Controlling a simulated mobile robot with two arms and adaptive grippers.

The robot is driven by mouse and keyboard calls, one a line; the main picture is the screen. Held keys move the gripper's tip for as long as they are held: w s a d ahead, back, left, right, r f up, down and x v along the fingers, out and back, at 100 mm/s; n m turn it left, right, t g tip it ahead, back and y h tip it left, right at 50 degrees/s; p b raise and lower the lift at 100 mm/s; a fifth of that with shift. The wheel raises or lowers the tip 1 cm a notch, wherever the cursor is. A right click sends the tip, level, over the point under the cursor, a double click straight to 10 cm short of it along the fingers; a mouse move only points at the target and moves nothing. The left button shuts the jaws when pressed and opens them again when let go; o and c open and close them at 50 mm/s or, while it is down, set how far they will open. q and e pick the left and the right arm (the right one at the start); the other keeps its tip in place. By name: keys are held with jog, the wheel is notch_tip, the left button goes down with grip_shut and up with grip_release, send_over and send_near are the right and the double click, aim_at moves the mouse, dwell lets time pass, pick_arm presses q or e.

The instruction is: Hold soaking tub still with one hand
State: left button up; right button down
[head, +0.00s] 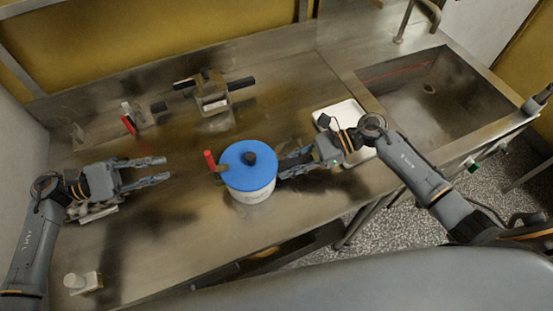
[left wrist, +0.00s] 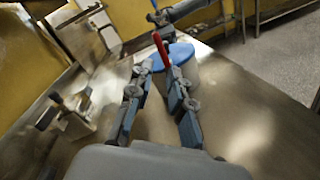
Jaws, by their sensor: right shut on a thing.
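The soaking tub is a round white container (head: 254,194) with a blue lid (head: 240,172) and a dark knob, upright on the steel counter. It also shows in the left wrist view (left wrist: 179,55), beyond my left fingers. My right gripper (head: 284,166) is at the tub's right side, shut on its edge; its fingertips are partly hidden by the tub. My left gripper (head: 167,169) is open and empty, left of the tub and apart from it. In the left wrist view its fingers (left wrist: 155,82) are spread.
A red handle (head: 210,160) stands up at the tub's left edge. A metal fixture with dark handles (head: 211,92) stands behind, and a red-handled item (head: 128,124) lies back left. A white tray (head: 345,112) and a sink (head: 430,95) are right. A small white block (head: 82,283) sits front left.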

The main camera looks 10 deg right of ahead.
pick_arm(q)
grip_shut()
jog(key=d+r+m+g+y, duration=0.2)
jog(key=d+r+g, duration=0.25)
jog(key=d, duration=0.35)
jog(key=d+r+m+g+y, duration=0.1)
jog(key=d+r+m+g, duration=0.1)
jog(key=d+r+g, duration=0.5)
jog(key=s+d+f+m+t+y, duration=0.2)
jog(key=s+d+t+y, duration=0.2)
jog(key=d+y, duration=0.3)
jog(key=s+d+f+m+t+y, duration=0.1)
jog(key=s+d+m+t+y, duration=0.2)
jog(key=d+y, duration=0.45)
jog(key=w+a+r+n+t+y, duration=0.1)
jog(key=w+a+n+t+y, duration=0.1)
jog(key=w+a+t+y, duration=0.2)
jog(key=a+t+y, duration=0.1)
jog(key=t+y, duration=0.2)
jog(key=t, duration=0.1)
jog(key=shift+w+r, duration=0.3)
jog(key=shift+w, duration=0.1)
jog(key=shift+f, duration=0.1)
